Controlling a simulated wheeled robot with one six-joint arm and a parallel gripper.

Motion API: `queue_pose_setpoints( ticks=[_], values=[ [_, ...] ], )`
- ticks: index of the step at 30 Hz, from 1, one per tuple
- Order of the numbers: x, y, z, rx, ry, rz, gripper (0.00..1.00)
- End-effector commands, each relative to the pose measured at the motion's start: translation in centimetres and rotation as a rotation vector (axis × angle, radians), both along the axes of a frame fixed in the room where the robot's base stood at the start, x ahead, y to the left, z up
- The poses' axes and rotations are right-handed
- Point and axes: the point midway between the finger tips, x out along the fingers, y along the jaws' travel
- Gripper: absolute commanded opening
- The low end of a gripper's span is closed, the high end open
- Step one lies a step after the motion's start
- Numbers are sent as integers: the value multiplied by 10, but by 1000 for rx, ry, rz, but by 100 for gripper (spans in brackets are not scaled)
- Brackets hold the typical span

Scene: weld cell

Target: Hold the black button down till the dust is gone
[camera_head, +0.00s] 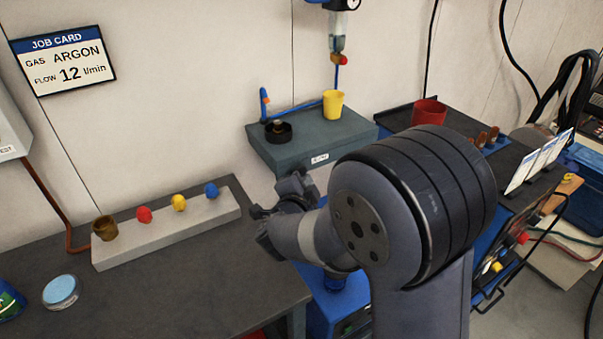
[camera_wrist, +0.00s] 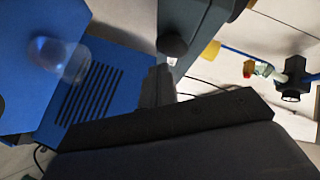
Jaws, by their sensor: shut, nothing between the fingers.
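My gripper (camera_head: 262,226) is shut and empty. In the head view it hangs in front of the grey-green box, above the gap beside the grey bench. A dark round piece (camera_wrist: 172,46) shows against the grey-green box in the wrist view; I cannot tell whether it is the black button. A clear dome (camera_wrist: 72,60) stands out from a blue machine (camera_wrist: 100,95) with dark slots in the wrist view. The blue machine (camera_head: 325,312) is partly hidden behind my arm in the head view. I cannot make out any dust.
The grey-green box (camera_head: 300,152) carries a black ring-shaped dish (camera_head: 278,133) and a yellow cup (camera_head: 333,104), under a flowmeter (camera_head: 338,30). On the left bench (camera_head: 180,290), a pale block (camera_head: 165,232) bears coloured knobs. A red cup (camera_head: 429,112) stands behind my arm.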

Motion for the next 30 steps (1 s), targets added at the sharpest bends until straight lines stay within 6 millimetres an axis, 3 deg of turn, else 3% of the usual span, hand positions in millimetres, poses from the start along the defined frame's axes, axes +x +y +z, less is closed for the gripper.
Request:
queue_pose_setpoints(
  ticks=[30],
  values=[
    [10, 7, 0, 0, 0, 0, 0]
  ],
)
